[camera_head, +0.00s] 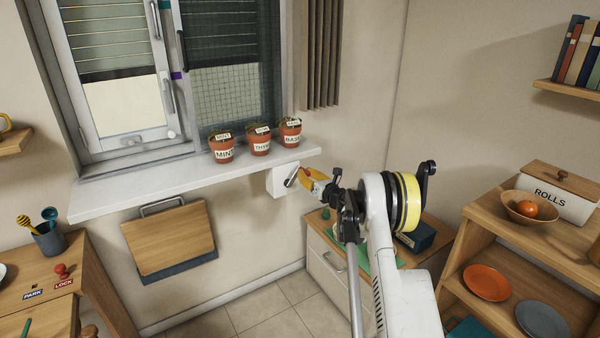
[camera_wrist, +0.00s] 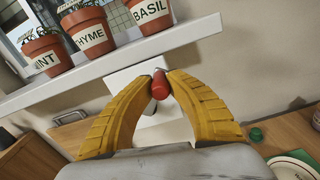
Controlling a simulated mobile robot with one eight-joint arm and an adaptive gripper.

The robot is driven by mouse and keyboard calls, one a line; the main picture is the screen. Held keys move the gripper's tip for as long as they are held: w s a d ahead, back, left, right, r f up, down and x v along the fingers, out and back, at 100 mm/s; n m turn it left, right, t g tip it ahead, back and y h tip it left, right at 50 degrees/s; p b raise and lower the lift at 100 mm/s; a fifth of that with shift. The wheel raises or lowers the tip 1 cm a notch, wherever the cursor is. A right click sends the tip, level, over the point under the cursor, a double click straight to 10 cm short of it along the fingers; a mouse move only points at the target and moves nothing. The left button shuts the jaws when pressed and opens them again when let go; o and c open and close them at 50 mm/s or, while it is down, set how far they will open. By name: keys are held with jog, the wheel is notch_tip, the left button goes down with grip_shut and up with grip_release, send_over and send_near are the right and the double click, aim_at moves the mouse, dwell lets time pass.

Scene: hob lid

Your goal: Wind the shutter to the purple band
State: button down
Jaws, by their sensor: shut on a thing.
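The dark slatted shutter (camera_head: 222,35) hangs in the window with its bottom edge partway down, slightly above the purple band (camera_head: 177,76) on the window post. A green band (camera_head: 164,4) sits higher on the post. A white winder box (camera_head: 279,181) with a dark crank arm (camera_head: 291,178) is on the wall under the sill's right end. My gripper (camera_head: 309,174) is at the crank. In the wrist view, its yellow fingers are shut on the red crank knob (camera_wrist: 160,86), with the white box behind it.
Three herb pots, mint (camera_head: 222,149), thyme (camera_head: 259,141) and basil (camera_head: 290,133), stand on the white sill (camera_head: 150,182) above the crank. A folded wooden wall table (camera_head: 168,240) hangs to the left. A low cabinet (camera_head: 326,268) stands below my gripper.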

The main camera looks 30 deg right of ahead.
jog(key=shift+d+f+m, duration=0.2)
jog(key=shift+d+m, duration=0.15)
jog(key=shift+m, duration=0.15)
jog(key=shift+d, duration=0.1)
jog(key=c, duration=1.2)
grip_release()
jog(key=shift+c, duration=0.2)
jog(key=s, duration=1.2)
jog(key=shift+d, duration=0.15)
